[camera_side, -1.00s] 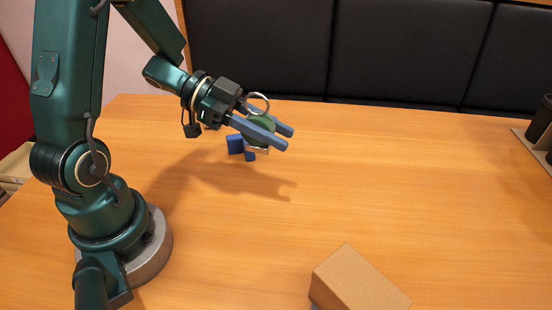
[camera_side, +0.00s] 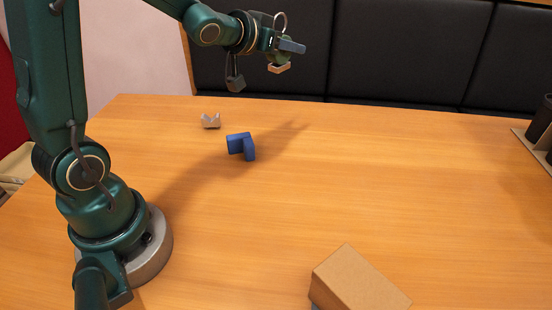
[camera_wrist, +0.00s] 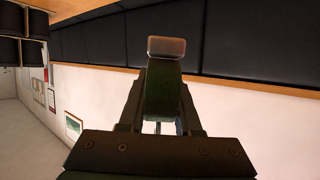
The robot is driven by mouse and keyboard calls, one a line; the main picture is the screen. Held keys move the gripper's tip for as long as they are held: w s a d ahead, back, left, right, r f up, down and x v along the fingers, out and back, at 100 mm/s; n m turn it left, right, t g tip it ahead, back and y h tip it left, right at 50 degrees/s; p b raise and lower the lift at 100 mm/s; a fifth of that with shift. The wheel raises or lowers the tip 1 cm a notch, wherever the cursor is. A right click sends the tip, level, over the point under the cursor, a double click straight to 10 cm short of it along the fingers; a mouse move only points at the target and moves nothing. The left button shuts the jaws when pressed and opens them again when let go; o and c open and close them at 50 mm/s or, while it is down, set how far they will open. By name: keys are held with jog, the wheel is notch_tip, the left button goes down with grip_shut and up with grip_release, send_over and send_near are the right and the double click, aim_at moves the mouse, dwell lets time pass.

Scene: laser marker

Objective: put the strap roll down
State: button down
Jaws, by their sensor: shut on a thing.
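My gripper (camera_side: 291,48) is high above the far part of the table in the side view, with its fingers pointing right. It is shut on the strap roll (camera_side: 284,58), a green body with a thin ring above it and a tan block-like end below. The fingers partly hide it. In the wrist view the green strap roll (camera_wrist: 166,100) sits between the fingers of my gripper (camera_wrist: 163,84), with the pale end beyond the fingertips. The strap roll is clear of the table (camera_side: 330,190).
A blue angled piece (camera_side: 241,146) and a small silver V-shaped piece (camera_side: 211,122) lie on the table's far left part. A cardboard box (camera_side: 358,281) is at the front, and a dark holder (camera_side: 541,122) at the right edge. The table's middle and right are clear.

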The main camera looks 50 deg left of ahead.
jog(key=s+a+f+n+g+y, duration=0.3)
jog(key=s+a+n+g+y, duration=0.15)
jog(key=a+n, duration=0.2)
jog(key=s+a+f+n+g+y, duration=0.35)
jog(key=s+a+n+y, duration=0.2)
jog(key=a, duration=0.25)
jog(key=s+f+n+g, duration=0.2)
jog(key=s+g, duration=0.1)
jog(key=s, duration=0.3)
jog(key=s+f+n+g, duration=0.3)
jog(key=s+g, duration=0.1)
jog(key=s, duration=0.2)
jog(key=s+f+n+g, duration=0.2)
jog(key=s+n+g, duration=0.1)
jog(key=s, duration=0.3)
jog(key=shift+a+f+g, duration=0.15)
jog(key=shift+a+g, duration=0.05)
jog(key=shift+g, duration=0.1)
jog(key=shift+w+f, duration=0.1)
jog(key=shift+f, duration=2.25)
jog(key=c, duration=0.6)
grip_release()
jog(key=shift+f, duration=0.15)
